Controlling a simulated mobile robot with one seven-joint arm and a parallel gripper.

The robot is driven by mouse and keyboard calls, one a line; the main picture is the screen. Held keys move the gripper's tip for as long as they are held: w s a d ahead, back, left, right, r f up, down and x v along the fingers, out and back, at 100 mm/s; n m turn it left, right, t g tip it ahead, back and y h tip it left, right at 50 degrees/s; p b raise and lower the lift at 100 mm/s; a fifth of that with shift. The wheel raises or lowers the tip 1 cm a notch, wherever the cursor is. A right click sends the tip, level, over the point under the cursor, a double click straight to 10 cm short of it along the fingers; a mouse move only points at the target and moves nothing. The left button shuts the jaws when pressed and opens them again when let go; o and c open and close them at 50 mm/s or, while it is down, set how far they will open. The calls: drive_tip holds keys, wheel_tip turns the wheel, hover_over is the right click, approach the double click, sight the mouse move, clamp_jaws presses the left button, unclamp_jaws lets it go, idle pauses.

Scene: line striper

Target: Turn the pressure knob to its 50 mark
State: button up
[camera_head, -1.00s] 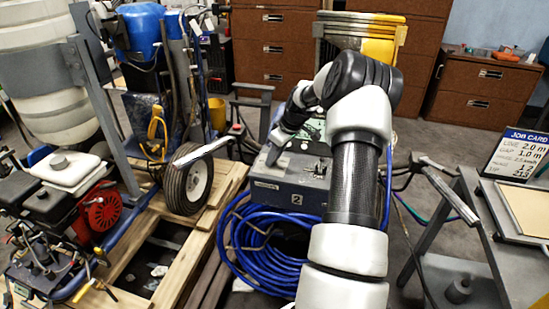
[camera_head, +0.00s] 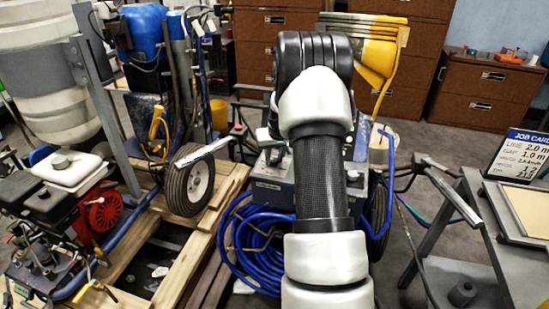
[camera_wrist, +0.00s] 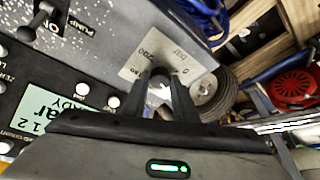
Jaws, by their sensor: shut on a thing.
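The pressure knob (camera_wrist: 160,76) is a small dark knob on the grey control box, mostly hidden between my fingers in the wrist view. My gripper (camera_wrist: 163,84) is shut on it, with one dark finger on each side. A pale scale plate (camera_wrist: 138,68) around the knob shows "200", "0" and "bar". The 50 mark and the knob's pointer cannot be made out. In the head view the grey box (camera_head: 268,190) is partly behind my arm, and the knob and gripper are hidden there.
Beside the plate in the wrist view are a pump switch (camera_wrist: 48,22) and a lit display (camera_wrist: 45,108) with several buttons. In the head view, coiled blue hose (camera_head: 245,245) lies below the box, a wooden pallet (camera_head: 215,205) at left and a grey table (camera_head: 480,225) at right.

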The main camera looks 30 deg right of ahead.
idle(0.5)
drive_tip(key=o, duration=1.1)
drive_tip(key=shift+c, duration=0.2)
drive_tip(key=p+v, duration=0.2)
drive_tip(key=v, duration=1.5)
drive_tip(key=shift+s+r+p, duration=0.15)
drive_tip(key=shift+r+p, duration=0.05)
drive_tip(key=shift+p, duration=0.15)
drive_tip(key=shift+a, duration=0.1)
